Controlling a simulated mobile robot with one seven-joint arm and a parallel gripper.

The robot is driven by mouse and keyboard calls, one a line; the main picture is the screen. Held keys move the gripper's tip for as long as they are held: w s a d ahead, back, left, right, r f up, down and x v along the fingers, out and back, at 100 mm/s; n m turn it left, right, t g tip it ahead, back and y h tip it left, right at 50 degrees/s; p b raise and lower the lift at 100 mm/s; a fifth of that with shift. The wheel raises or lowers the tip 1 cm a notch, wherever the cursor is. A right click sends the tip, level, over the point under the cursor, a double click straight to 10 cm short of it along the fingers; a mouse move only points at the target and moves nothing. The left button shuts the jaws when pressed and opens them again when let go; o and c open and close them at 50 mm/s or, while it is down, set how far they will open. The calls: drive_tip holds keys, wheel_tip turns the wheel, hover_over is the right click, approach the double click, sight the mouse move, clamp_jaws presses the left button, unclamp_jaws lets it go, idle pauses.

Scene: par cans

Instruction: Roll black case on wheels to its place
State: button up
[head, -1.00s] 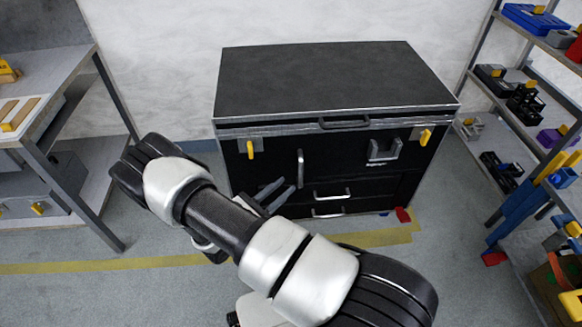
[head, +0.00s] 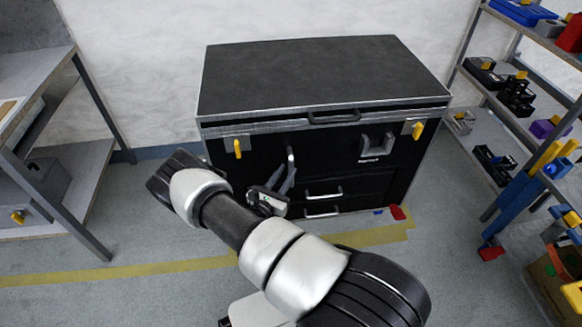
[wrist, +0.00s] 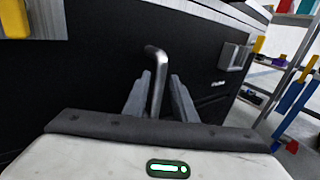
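The black case (head: 320,80) stands against the back wall, with silver edging and yellow latches on its front. A vertical silver handle (head: 291,155) is on the left part of its front. My gripper (head: 286,178) is at this handle in the head view. In the wrist view the handle (wrist: 156,72) stands between the two grey fingers of my gripper (wrist: 160,92). The fingers are apart, with a gap showing on each side of the handle. The case's wheels are not visible.
Yellow tape (head: 120,269) runs along the floor in front of the case. A shelf rack (head: 515,120) with tools stands at right, a workbench (head: 40,140) at left. Small red (head: 397,212) and blue pieces lie by the case's right front corner. Floor is clear at front left.

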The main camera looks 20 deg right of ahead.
sight(290, 167)
drive_tip(key=shift+b+x, duration=0.3)
drive_tip(key=shift+x, duration=1.95)
drive_tip(key=shift+c, duration=0.3)
clamp_jaws()
